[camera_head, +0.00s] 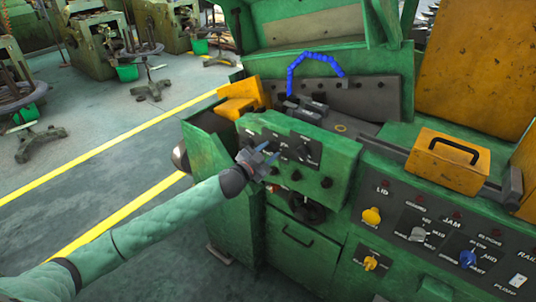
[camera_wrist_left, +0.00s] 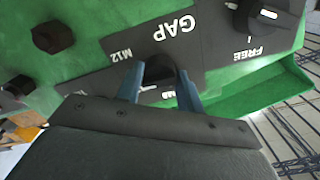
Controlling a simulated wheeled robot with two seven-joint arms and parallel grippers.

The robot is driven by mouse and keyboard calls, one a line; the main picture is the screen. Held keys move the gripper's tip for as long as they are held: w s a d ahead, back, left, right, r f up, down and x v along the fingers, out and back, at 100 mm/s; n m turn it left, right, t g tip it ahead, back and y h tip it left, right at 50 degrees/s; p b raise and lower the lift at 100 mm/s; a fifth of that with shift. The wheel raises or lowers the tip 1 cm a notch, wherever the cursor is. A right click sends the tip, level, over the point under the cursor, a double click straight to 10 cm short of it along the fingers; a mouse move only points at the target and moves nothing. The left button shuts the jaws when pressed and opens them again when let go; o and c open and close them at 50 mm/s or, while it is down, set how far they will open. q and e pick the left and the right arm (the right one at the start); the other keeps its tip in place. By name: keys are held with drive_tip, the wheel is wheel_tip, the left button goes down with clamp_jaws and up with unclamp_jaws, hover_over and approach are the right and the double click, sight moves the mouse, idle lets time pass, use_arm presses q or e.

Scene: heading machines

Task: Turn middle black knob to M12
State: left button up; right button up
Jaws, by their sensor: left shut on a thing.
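The middle black knob (camera_wrist_left: 166,67) sits on a dark plate marked GAP in the left wrist view. My left gripper (camera_wrist_left: 160,84) is shut on this knob, with one blue-grey finger on each side of it. The M12 label (camera_wrist_left: 120,54) is up and to the left of the knob. Another label below the knob is partly hidden by the fingers. In the head view my left gripper (camera_head: 268,160) is at the front of the green control box (camera_head: 318,182) and hides most of this knob. My right gripper is not in view.
Other black knobs (camera_wrist_left: 53,37) and a FREE plate (camera_wrist_left: 250,30) flank the held knob. A lower panel (camera_head: 395,225) with coloured knobs and a yellow box (camera_head: 448,160) are at the right. Open floor (camera_head: 110,185) is at the left.

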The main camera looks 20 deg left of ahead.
use_arm(q)
drive_tip(key=shift+m, duration=0.9)
drive_tip(key=shift+m+b, duration=0.3)
drive_tip(key=shift+m, duration=1.8)
drive_tip(key=o, duration=0.6)
drive_tip(key=shift+c, duration=0.2)
drive_tip(key=o, duration=0.3)
drive_tip(key=shift+o, duration=0.6)
drive_tip(key=b+v, duration=0.4)
drive_tip(key=v, duration=0.3)
drive_tip(key=shift+s, duration=0.35)
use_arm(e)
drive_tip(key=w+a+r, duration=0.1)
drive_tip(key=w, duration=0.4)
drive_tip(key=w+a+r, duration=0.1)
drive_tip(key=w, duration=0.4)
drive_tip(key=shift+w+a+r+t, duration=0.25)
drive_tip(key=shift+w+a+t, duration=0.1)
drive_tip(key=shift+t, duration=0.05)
